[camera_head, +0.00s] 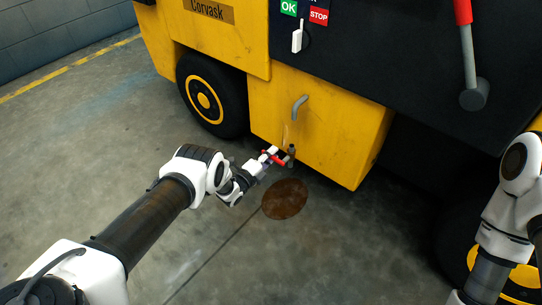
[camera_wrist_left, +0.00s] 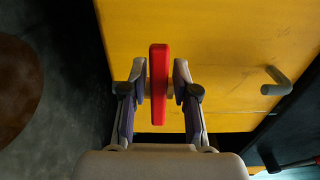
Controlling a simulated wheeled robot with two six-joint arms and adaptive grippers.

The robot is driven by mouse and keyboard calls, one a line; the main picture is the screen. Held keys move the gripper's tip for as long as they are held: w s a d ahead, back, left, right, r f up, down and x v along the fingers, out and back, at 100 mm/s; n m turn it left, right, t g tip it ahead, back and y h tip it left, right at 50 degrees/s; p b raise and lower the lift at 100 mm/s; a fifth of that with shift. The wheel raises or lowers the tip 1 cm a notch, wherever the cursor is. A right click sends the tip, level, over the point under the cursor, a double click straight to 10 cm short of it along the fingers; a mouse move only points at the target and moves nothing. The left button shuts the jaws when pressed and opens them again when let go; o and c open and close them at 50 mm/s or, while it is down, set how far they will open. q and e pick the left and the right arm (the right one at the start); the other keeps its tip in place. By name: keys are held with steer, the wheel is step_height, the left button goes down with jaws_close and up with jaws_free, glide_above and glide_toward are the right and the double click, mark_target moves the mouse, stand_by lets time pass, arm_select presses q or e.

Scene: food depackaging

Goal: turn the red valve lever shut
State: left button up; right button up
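The red valve lever (camera_head: 275,159) sits low on the yellow machine, beside a dark valve fitting (camera_head: 291,154). In the left wrist view the red lever (camera_wrist_left: 158,85) stands upright in the picture, between the two fingers of my left gripper (camera_wrist_left: 160,78). A narrow gap shows on each side of the lever, so the fingers look open around it, not clamped. In the head view my left gripper (camera_head: 268,157) is at the lever. My right arm is at the right edge; its gripper is out of view.
A dark brown stain (camera_head: 285,199) lies on the floor below the valve. A grey bent handle (camera_head: 299,107) sticks out of the yellow panel (camera_head: 335,125) above it; it also shows in the wrist view (camera_wrist_left: 276,82). A black wheel (camera_head: 208,97) stands left. The floor in front is clear.

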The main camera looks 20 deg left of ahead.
arm_select(q)
steer(key=shift+s, duration=0.1)
steer(key=v, duration=1.1)
steer(key=shift+s, duration=0.4)
steer(key=shift+a, duration=0.15)
